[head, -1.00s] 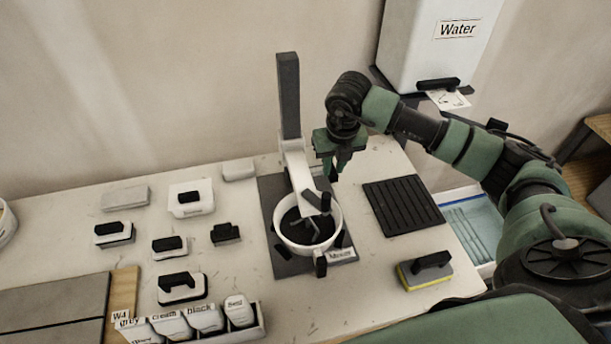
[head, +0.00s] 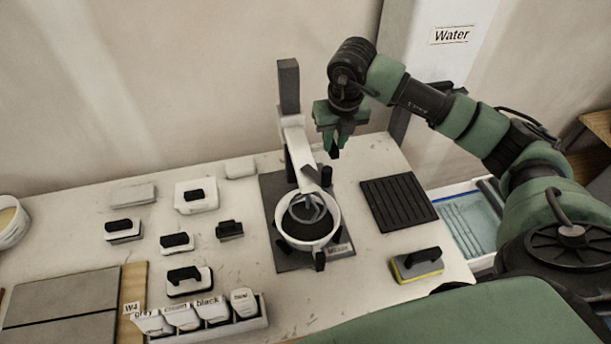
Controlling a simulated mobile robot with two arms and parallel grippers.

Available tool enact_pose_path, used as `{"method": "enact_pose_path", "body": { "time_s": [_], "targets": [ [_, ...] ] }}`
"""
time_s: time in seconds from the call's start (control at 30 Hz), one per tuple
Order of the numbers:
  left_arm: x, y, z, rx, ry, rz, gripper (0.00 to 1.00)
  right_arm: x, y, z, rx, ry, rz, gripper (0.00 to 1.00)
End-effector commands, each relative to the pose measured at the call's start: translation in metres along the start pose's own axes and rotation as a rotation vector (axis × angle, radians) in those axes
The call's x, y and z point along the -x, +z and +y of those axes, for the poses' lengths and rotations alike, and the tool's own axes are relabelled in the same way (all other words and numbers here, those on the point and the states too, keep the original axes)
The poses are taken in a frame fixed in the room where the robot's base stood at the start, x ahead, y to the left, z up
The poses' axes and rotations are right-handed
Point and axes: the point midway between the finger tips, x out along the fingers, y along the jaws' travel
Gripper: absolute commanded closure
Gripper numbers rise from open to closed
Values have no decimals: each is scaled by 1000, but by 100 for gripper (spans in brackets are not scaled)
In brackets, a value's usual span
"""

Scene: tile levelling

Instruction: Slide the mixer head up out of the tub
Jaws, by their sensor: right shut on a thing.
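The mixer (head: 289,90) stands at the back of the table, with a dark upright post on a dark base plate. Its white mixer head (head: 304,158) slopes down from the post. The grey whisk (head: 307,209) hangs over the mouth of the white tub (head: 280,228); I cannot tell if its lowest part still dips below the rim. The tub has dark contents and stands on the base plate. My right gripper (head: 336,150) is beside the head, pointing down and shut on a small dark part of the mixer head; the exact grip is hard to see. My left gripper is not in view.
A ridged black mat (head: 399,204) lies right of the mixer, with a yellow-edged sponge float (head: 417,264) in front. Several handled blocks stand on the left. A Water container (head: 450,60) is behind my right arm.

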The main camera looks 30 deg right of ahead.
Motion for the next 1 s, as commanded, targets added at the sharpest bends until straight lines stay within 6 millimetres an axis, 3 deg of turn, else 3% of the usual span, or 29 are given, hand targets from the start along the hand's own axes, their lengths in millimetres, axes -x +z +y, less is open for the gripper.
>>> {"method": "enact_pose_path", "body": {
  "time_s": [0.7,1.0],
  "targets": [
    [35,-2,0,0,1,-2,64,61,15,0,-2,1,-10,100],
    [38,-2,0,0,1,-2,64,67,16,0,-2,1,-9,100]
  ]
}}
